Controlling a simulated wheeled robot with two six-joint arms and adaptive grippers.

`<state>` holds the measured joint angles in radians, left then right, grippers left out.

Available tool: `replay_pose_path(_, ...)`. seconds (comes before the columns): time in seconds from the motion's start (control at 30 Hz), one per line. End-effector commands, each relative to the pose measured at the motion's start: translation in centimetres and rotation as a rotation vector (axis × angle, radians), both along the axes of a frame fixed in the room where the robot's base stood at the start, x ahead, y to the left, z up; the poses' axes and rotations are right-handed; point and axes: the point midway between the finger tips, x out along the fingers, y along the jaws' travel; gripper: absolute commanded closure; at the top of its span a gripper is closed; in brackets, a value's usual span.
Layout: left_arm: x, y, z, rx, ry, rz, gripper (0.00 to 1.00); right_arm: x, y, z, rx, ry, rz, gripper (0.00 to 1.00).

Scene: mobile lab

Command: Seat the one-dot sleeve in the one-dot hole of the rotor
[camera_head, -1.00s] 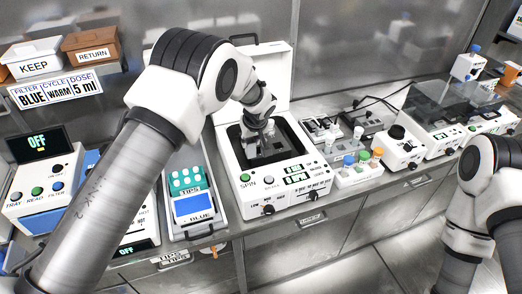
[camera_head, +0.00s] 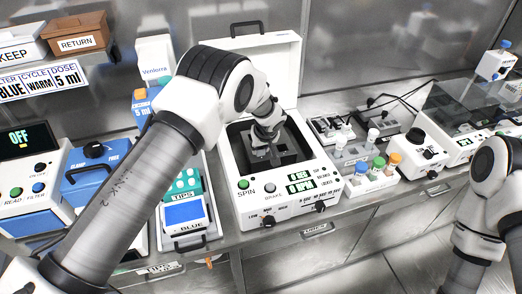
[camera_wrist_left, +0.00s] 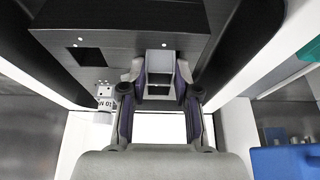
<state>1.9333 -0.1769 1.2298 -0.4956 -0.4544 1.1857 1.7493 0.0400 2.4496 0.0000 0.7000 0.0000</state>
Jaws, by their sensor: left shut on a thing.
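The dark rotor (camera_head: 287,153) sits in the bowl of the open white centrifuge (camera_head: 262,205). In the left wrist view the rotor (camera_wrist_left: 120,22) fills the top, with an empty square hole (camera_wrist_left: 90,56) at upper left. My left gripper (camera_head: 262,150) points down over the rotor. In the left wrist view my left gripper (camera_wrist_left: 160,88) is shut on a grey rectangular sleeve (camera_wrist_left: 160,63) at the rotor's edge. Its lower end is hidden, so I cannot tell how deep it sits. My right gripper is out of view.
The raised lid (camera_head: 270,60) stands behind the bowl. A rack with capped vials (camera_head: 365,175) is right of the centrifuge; a tips box (camera_head: 185,187) is left. My right arm is at the right edge.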

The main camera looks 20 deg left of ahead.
Motion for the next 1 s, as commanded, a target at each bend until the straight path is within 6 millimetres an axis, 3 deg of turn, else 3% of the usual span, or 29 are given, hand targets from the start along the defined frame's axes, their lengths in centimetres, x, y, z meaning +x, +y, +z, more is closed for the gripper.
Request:
replay_pose_path(0.17,0.0,0.0,0.1,-0.001,-0.002,0.0,0.93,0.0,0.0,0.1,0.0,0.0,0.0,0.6)
replay_pose_path(0.2,0.0,0.0,0.2,-0.001,-0.002,0.0,0.59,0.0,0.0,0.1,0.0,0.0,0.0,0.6)
replay_pose_path(0.23,0.0,0.0,0.2,-0.001,-0.002,0.0,0.49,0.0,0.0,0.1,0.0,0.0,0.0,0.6)
replay_pose_path(0.27,0.0,0.0,0.2,-0.001,-0.002,0.0,0.45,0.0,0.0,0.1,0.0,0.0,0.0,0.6)
replay_pose_path(0.67,-0.2,-0.2,1.1,-0.002,-0.004,0.001,0.45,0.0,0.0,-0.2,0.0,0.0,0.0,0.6)
replay_pose_path(1.0,-2.8,-2.0,8.5,0.0,-0.006,0.0,0.45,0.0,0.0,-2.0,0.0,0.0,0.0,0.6)
